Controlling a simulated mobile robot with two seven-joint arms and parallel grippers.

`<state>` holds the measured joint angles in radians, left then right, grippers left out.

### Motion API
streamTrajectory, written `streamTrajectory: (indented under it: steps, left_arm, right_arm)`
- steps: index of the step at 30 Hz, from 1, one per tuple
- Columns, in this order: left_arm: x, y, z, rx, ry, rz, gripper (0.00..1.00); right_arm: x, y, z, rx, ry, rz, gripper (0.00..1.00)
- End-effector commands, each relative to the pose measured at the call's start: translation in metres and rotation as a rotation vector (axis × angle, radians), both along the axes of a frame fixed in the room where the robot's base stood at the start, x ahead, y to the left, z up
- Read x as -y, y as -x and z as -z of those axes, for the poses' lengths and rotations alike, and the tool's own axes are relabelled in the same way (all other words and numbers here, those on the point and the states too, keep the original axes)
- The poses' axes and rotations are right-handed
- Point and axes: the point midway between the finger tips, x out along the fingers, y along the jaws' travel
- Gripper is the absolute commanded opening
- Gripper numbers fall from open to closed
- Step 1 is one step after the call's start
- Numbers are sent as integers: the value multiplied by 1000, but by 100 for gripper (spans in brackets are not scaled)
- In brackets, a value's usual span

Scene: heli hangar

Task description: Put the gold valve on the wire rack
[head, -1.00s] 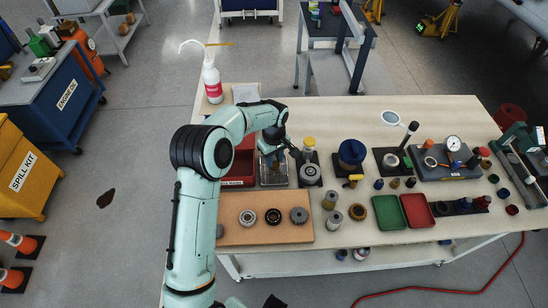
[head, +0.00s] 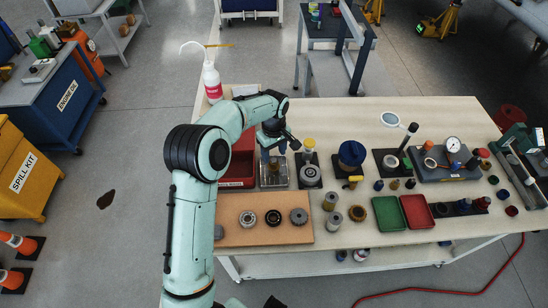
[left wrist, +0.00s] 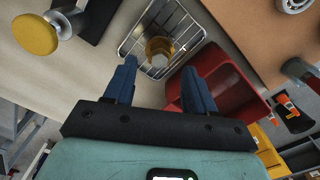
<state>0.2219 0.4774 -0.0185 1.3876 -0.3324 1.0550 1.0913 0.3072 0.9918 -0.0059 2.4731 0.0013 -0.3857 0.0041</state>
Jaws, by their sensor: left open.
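The gold valve (left wrist: 158,46) stands on the wire rack (left wrist: 188,22), seen from above in the left wrist view with its grey end up. In the head view the rack (head: 284,182) lies between the red bin and a dark stand, and the valve on it is small and partly hidden by my arm. My left gripper (left wrist: 160,84) is open and empty. Its two blue fingers are apart, with the valve in the gap beyond their tips and not touching them. In the head view the left gripper (head: 273,150) hangs over the rack's far part. My right gripper is not seen.
A red bin (head: 238,170) stands left of the rack. A brown board (head: 245,232) with several round parts lies in front. A yellow-topped part (head: 309,143) stands on the right. A white bottle (head: 212,82) is at the back left corner. The table's back middle is clear.

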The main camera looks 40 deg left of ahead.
Motion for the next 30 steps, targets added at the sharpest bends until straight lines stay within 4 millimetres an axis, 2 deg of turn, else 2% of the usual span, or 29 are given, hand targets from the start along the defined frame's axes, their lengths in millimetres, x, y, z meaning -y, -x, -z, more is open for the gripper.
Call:
streamTrajectory:
  steps: [1, 6, 12, 17, 30]
  left_arm:
    - [1, -1, -15, 5, 0, 1, 55]
    - [1, -1, -50, 4, -1, 0, 55]
    - [0, 0, -75, 1, 0, 0, 55]
    - [0, 0, -81, 0, 0, 0, 55]
    - [0, 0, -80, 0, 1, 0, 55]
  right_arm:
    - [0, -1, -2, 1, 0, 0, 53]
    - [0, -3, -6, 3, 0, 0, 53]
    - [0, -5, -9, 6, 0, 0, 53]
    - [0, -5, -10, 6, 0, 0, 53]
    - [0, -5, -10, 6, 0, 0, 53]
